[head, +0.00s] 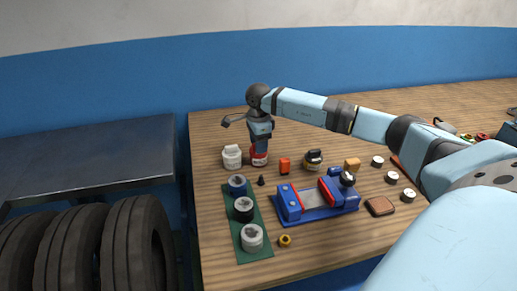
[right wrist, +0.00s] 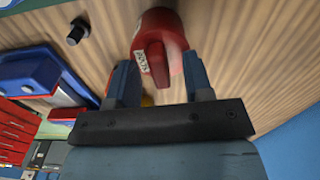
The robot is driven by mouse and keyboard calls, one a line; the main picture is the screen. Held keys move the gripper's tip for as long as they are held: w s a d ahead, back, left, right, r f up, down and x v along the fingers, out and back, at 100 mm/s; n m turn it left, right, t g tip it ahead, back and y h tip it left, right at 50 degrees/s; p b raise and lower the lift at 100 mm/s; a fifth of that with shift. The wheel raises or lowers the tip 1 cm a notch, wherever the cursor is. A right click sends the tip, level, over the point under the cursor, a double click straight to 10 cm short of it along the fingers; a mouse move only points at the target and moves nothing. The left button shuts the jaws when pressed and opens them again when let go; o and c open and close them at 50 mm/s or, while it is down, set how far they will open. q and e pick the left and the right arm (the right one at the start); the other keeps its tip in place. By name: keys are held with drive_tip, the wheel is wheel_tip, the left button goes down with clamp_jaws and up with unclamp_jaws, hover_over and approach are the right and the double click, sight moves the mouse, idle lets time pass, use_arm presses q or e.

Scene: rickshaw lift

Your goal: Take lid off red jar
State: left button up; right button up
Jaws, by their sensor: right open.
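The red jar (head: 259,156) stands near the far left part of the wooden table, just right of a white jar. In the right wrist view the red jar (right wrist: 158,28) with a white label lies ahead between the fingers. My right gripper (head: 261,148) points down at the red jar from above. In the right wrist view its two blue fingers (right wrist: 160,85) are apart, one on each side of the jar's near end. I cannot tell whether they touch it. The lid is not clear in either view. My left gripper is not in view.
A white jar (head: 232,157) stands close left of the red jar.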

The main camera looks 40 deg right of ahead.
drive_tip(key=shift+f, duration=0.15)
drive_tip(key=shift+c, duration=0.5)
clamp_jaws()
